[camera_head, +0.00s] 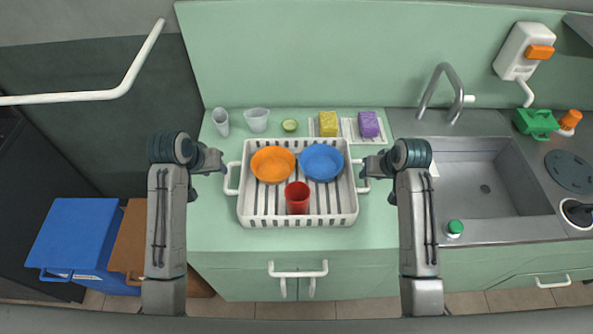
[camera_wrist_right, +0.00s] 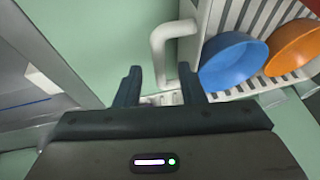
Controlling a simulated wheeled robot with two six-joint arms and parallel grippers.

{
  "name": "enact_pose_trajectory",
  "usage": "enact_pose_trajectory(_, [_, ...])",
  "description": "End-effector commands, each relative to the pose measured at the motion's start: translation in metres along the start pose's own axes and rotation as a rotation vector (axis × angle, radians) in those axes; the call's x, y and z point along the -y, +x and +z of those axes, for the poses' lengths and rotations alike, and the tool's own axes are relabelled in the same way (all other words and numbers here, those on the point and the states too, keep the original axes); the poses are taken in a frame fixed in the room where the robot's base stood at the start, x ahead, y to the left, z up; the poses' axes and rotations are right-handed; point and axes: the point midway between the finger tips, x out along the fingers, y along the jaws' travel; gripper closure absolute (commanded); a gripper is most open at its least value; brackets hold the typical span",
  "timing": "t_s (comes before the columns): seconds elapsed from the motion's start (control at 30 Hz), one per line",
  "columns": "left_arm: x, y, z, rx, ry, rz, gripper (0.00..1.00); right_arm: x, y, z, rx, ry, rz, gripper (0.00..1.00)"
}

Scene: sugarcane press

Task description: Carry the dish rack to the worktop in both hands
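The white dish rack (camera_head: 298,219) sits on the green worktop (camera_head: 215,235). It holds an orange bowl (camera_head: 272,164), a blue bowl (camera_head: 322,162) and a red cup (camera_head: 297,197). My left gripper (camera_head: 212,175) is open beside the rack's left handle (camera_head: 230,180), apart from it. My right gripper (camera_head: 380,178) is open beside the right handle (camera_head: 364,172). In the right wrist view the open fingers (camera_wrist_right: 160,88) point at the white handle (camera_wrist_right: 160,50), whose lower end shows between them; contact cannot be told.
Two clear cups (camera_head: 257,119), a lime half (camera_head: 290,125), and yellow (camera_head: 328,123) and purple (camera_head: 368,124) sponges stand behind the rack. A sink (camera_head: 480,190) with a tap is at right. A blue box (camera_head: 75,235) stands lower left. The worktop front is clear.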

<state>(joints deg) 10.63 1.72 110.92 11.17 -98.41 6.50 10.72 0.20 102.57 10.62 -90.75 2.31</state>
Motion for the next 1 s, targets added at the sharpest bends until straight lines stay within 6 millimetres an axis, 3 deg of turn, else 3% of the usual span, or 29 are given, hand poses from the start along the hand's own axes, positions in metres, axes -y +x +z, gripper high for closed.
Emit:
enact_pose_trajectory(0.1, [0.0, 0.0, 0.0, 0.0, 0.0, 0.0, 0.64, 0.0, -0.024, 0.0, -0.003, -0.002, 0.0, 0.64])
enact_pose_trajectory(0.3, [0.0, 0.0, 0.0, 0.0, 0.0, 0.0, 0.64, 0.0, -0.048, 0.0, -0.001, 0.0, 0.001, 0.64])
enact_pose_trajectory(0.77, [0.0, -0.001, 0.0, 0.0, 0.0, 0.0, 0.64, 0.0, -0.053, 0.0, 0.0, 0.0, 0.0, 0.64])
enact_pose_trajectory(1.0, [-0.001, -0.013, -0.001, 0.0, 0.0, 0.0, 0.64, 0.003, -0.067, -0.006, 0.0, 0.0, 0.0, 0.64])
